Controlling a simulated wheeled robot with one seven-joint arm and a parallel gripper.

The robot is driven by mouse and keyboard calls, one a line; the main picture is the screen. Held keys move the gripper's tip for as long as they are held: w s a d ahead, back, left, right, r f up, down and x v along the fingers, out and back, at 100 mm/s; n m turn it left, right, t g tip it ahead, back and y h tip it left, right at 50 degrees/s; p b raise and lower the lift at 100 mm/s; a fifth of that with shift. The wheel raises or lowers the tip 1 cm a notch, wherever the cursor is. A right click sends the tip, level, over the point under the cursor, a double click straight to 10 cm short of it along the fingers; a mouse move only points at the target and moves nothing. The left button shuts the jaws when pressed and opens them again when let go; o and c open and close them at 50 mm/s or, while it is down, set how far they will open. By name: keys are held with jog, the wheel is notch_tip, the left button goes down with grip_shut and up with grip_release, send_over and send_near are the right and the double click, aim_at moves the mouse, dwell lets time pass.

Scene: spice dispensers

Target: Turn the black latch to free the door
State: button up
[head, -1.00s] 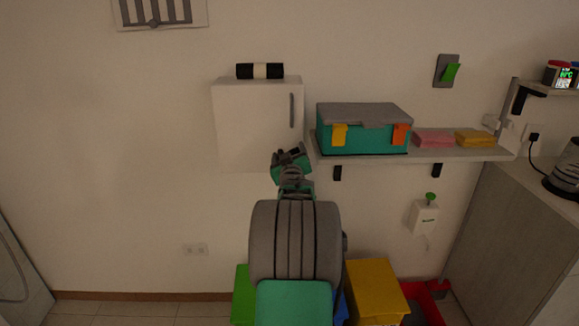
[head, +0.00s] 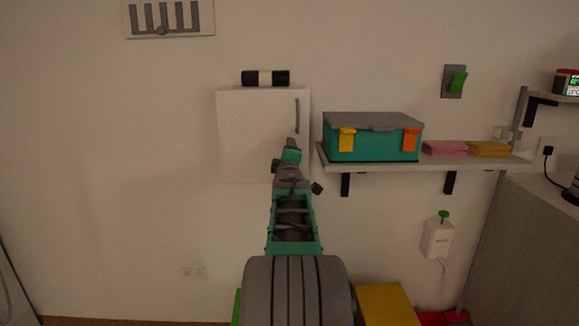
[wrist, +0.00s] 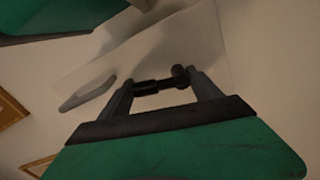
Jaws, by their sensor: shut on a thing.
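The white wall cabinet (head: 245,135) has a closed door with a grey vertical handle (head: 297,115) near its right edge. In the wrist view its pale front (wrist: 150,45) and the handle (wrist: 88,93) show at an angle. My gripper (head: 289,147) is in front of the door's lower right part, below the handle. In the wrist view my gripper (wrist: 160,86) has its two dark fingers on either side of a small black piece, which seems to be the black latch (wrist: 180,72). The jaws are shut on it. In the head view my gripper hides the latch.
To the right, a shelf (head: 480,163) holds a teal toolbox (head: 370,145) and pink (head: 444,148) and yellow (head: 489,149) cloths. A yellow box (head: 385,305) stands below.

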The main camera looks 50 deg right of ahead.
jog(key=shift+w+a+r+n+b, duration=0.1)
jog(key=shift+n+b, duration=0.3)
jog(key=shift+n, duration=0.35)
jog(key=shift+w+a+r+n+b, duration=0.1)
jog(key=shift+n+b, duration=0.3)
jog(key=shift+n, duration=0.35)
jog(key=o, duration=1.3)
jog(key=shift+f, duration=0.1)
jog(key=shift+o, duration=0.2)
jog(key=v, duration=0.7)
jog(key=shift+s+a, duration=0.2)
jog(key=shift+a, duration=0.1)
